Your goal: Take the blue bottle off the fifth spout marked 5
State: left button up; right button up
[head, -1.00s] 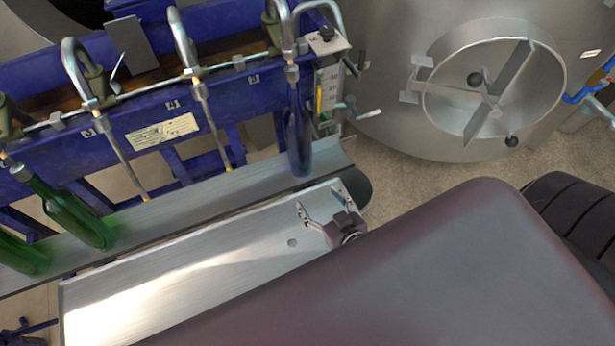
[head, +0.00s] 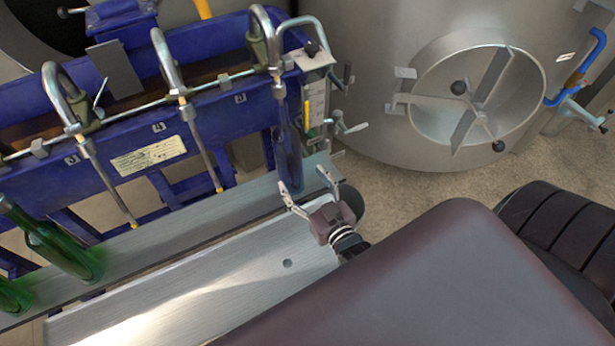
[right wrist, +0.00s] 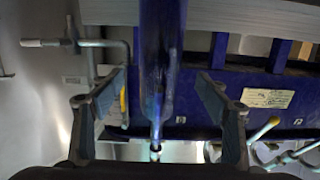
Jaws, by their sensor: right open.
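The blue bottle (head: 288,158) hangs upright on the rightmost spout (head: 277,62) in the head view, its base over the metal ledge. A number plate (head: 240,98) sits on the rail just left of that spout; its digit is too small to read surely. My right gripper (head: 304,180) is open in front of the bottle's lower part. In the right wrist view the blue bottle (right wrist: 160,65) stands between the two spread fingers, with gaps on both sides and its neck toward the picture's bottom. My left gripper is not in view.
Two green bottles (head: 60,248) lean at the left on the ledge (head: 180,208). Two other spouts (head: 205,145) hang empty between. A flat metal tray (head: 200,290) lies in front. A steel tank (head: 385,60) stands right, with a lever handle (head: 352,128) near the bottle.

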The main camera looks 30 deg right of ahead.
aim_at(295, 169)
jog(key=shift+w+d+f+b, duration=0.1)
jog(key=shift+w+f+b, duration=0.15)
jog(key=shift+w+b, duration=0.65)
jog(key=shift+w+d+f+b, duration=0.1)
jog(key=shift+w+f+b, duration=0.15)
jog(key=shift+w, duration=1.25)
jog(key=shift+w+r, duration=0.1)
jog(key=shift+w, duration=0.05)
jog(key=shift+w, duration=0.15)
jog(key=shift+w, duration=0.2)
jog(key=shift+w+f, duration=0.25)
jog(key=shift+w, duration=1.05)
grip_shut()
